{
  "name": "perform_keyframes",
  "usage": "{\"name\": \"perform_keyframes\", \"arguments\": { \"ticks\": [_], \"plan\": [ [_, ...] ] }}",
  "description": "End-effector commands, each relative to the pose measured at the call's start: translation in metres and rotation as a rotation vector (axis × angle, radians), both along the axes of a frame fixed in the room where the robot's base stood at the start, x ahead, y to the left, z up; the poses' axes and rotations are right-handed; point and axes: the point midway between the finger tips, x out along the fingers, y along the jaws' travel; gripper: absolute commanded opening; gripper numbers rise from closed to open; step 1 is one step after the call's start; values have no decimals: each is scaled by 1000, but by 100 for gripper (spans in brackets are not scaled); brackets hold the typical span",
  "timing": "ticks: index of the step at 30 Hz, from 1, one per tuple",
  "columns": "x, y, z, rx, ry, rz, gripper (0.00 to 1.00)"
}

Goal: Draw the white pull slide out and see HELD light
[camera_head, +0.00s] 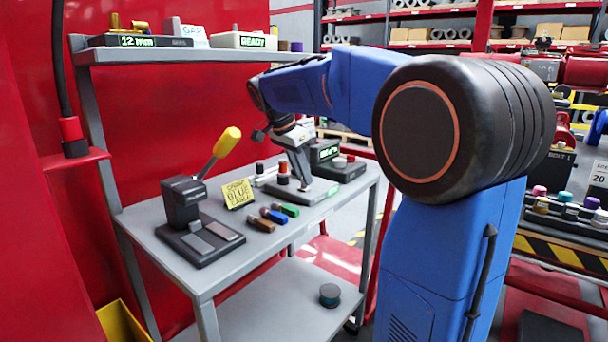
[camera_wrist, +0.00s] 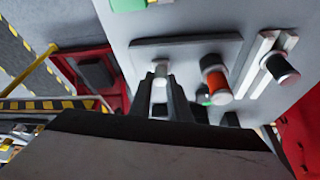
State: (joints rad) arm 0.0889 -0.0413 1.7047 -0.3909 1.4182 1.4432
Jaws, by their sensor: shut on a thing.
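My gripper (camera_head: 304,186) reaches down onto a low grey panel (camera_head: 312,197) on the workbench's right part. In the wrist view, my gripper (camera_wrist: 161,92) is shut on a small pale knob (camera_wrist: 161,70), which looks like the white pull slide. The knob stands near one end of the grey panel (camera_wrist: 190,48). A lit green display (camera_head: 333,191) is on the panel's front edge; its word is too small to read. A red knob (camera_wrist: 214,80) stands on the same panel, beside my fingers and apart from them. The slide's lower part is hidden by my fingers.
A black knob on a white rail (camera_wrist: 280,65) lies beside the panel. Another box with a green display (camera_head: 326,152) stands behind.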

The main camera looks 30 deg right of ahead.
Motion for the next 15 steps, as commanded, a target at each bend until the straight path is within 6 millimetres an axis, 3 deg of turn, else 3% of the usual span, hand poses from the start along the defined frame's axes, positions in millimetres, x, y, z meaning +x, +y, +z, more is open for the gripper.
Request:
{"name": "perform_keyframes", "arguments": {
  "ticks": [15],
  "plan": [
    [16, 6, 0, 0, 0, 0, 0]
  ]
}}
